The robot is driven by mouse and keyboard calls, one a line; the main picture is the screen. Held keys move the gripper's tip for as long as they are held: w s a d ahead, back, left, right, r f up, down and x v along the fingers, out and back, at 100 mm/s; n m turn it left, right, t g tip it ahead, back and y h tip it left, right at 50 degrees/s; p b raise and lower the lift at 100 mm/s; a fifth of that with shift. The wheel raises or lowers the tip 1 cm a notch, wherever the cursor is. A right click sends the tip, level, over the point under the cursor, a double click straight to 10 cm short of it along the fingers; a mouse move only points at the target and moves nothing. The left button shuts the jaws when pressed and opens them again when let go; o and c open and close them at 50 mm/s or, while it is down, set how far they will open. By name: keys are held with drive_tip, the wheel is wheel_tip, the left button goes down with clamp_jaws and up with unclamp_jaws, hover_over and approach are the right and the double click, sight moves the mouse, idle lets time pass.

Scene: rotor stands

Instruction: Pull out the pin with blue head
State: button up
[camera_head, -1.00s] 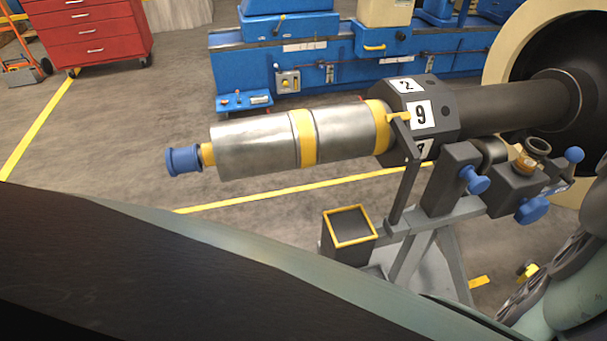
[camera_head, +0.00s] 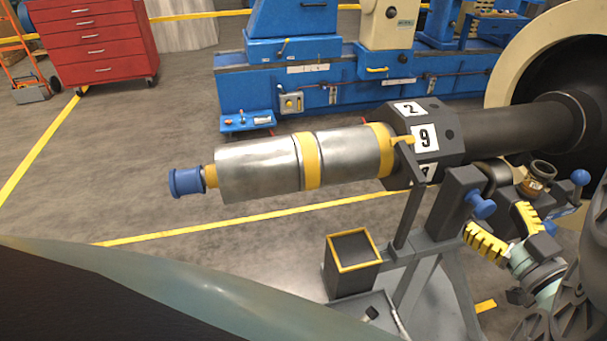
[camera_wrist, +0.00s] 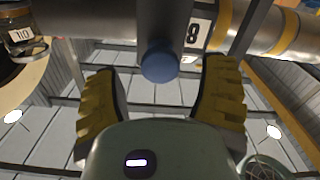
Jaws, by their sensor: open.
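A pin with a blue head (camera_head: 481,205) sticks out of a dark upright block on the stand, below the shaft. In the wrist view a round blue head (camera_wrist: 159,65), seemingly the same one, is centred between the fingers and seated against the dark block. My gripper (camera_head: 495,218) has yellow ribbed fingers, spread apart and pointing up at this head from the lower right. The fingers show on both sides of the head in the wrist view, with gaps; nothing is held. Whether the fingertips reach past the head I cannot tell. The pin's shank is hidden.
Other blue knobs sit at the right (camera_head: 580,177) and behind my gripper. A shaft with a silver cylinder (camera_head: 258,168) runs above the stand. A yellow-rimmed open box (camera_head: 355,252) stands at its left. A brass-coloured cup fitting (camera_head: 537,180) is close by.

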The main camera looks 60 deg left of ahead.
drive_tip(key=shift+x, duration=1.15)
clamp_jaws()
drive_tip(key=shift+p+v, duration=0.65)
drive_tip(key=shift+v, duration=1.2)
unclamp_jaws()
drive_tip(key=shift+d, duration=0.15)
drive_tip(key=v, duration=1.1)
drive_tip(key=shift+s+d, duration=0.2)
drive_tip(key=shift+d, duration=0.2)
drive_tip(key=shift+r, duration=0.1)
